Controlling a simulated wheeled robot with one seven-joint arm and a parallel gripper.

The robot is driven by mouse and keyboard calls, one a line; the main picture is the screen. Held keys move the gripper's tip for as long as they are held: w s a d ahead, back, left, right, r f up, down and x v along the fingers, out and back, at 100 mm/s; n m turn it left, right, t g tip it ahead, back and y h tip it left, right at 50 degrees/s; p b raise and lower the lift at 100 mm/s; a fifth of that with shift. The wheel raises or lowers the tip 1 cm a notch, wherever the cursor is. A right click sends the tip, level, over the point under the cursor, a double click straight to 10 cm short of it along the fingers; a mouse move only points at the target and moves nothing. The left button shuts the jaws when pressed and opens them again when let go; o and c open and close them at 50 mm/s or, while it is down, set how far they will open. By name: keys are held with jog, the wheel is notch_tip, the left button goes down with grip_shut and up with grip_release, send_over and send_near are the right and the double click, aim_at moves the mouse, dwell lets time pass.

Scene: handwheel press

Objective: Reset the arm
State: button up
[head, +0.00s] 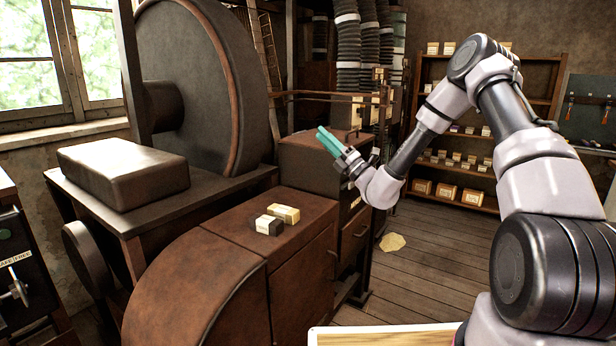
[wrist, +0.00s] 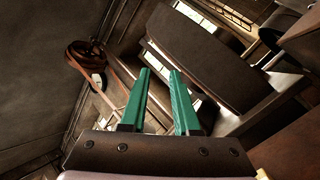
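My arm rises from the lower right of the head view, bends at a high elbow and reaches down to the left. My gripper (head: 328,141) is in the air in front of the dark cabinet (head: 312,160), with its teal fingers pointing up and to the left. In the wrist view, the gripper (wrist: 160,72) shows its two teal fingers apart with nothing between them. It is open and empty. I cannot tell how far the fingertips are from the cabinet.
A brown machine housing (head: 245,240) carries two small boxes (head: 277,218). A big dark wheel (head: 200,80) stands behind a bench with a dark block (head: 125,172). Shelves with boxes (head: 462,158) are at the back. The wooden floor (head: 440,255) is mostly open, with a yellowish patch (head: 393,242).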

jog(key=s+a+r+n+g+y, duration=0.1)
jog(key=s+a+r+n+g, duration=0.15)
jog(key=s+n+g, duration=0.4)
jog(key=s+a+r+n+g, duration=0.2)
jog(key=s+r+n+g, duration=0.25)
jog(key=n+g, duration=0.3)
jog(key=s+d+n+g+h, duration=0.25)
jog(key=s+n+h, duration=0.45)
jog(key=s+n, duration=0.45)
jog(key=s+d+r+n+t+h, duration=0.2)
jog(key=s+d+n+t+h, duration=0.2)
jog(key=d, duration=0.7)
jog(key=s+d+r+n+t+h, duration=0.3)
jog(key=s+d+h, duration=0.5)
jog(key=d, duration=0.3)
jog(key=shift+n+t, duration=0.45)
jog(key=shift+t, duration=0.6)
jog(key=shift+s+r, duration=0.1)
